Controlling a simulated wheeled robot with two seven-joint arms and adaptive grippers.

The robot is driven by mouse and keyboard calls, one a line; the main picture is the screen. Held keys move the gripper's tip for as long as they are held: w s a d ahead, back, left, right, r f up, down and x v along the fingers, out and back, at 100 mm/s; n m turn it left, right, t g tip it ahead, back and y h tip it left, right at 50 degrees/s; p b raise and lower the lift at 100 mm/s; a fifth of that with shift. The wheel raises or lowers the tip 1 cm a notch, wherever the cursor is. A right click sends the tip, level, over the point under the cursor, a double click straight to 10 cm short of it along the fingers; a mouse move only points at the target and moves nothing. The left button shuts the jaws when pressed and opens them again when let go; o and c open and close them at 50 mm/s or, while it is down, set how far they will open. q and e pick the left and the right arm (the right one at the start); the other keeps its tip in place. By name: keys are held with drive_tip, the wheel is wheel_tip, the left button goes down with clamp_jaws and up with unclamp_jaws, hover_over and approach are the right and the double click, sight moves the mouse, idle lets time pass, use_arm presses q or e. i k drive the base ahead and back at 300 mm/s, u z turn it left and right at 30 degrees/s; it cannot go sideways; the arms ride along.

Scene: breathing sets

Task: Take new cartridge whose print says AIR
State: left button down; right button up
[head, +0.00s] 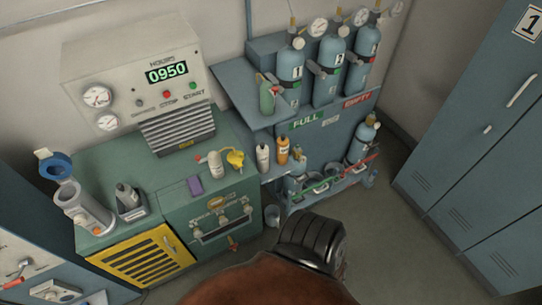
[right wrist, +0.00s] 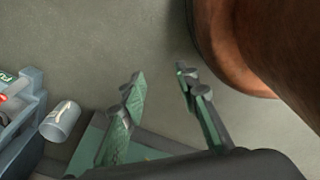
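Several small bottle-like items could be cartridges, but I cannot read AIR on any of them. A white one (head: 262,157) and an orange one (head: 282,151) stand side by side on a small ledge right of the green cabinet. Another white one (head: 215,163) stands on the cabinet top beside a yellow item (head: 235,158). A green one (head: 266,97) stands on the blue shelf. My right gripper (right wrist: 160,77) is open and empty above the floor, its green-padded fingers apart. My left gripper is in neither view.
The green cabinet (head: 150,217) carries an open canister (head: 82,208) with a blue lid and a purple block (head: 195,186). Gas cylinders (head: 291,62) stand on the rack. A grey cup (right wrist: 61,121) lies near my right gripper. Blue lockers (head: 470,130) stand right.

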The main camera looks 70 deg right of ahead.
sight(262, 150)
drive_tip(key=z, duration=0.95)
drive_tip(key=i, duration=0.85)
drive_tip(key=z, duration=0.95)
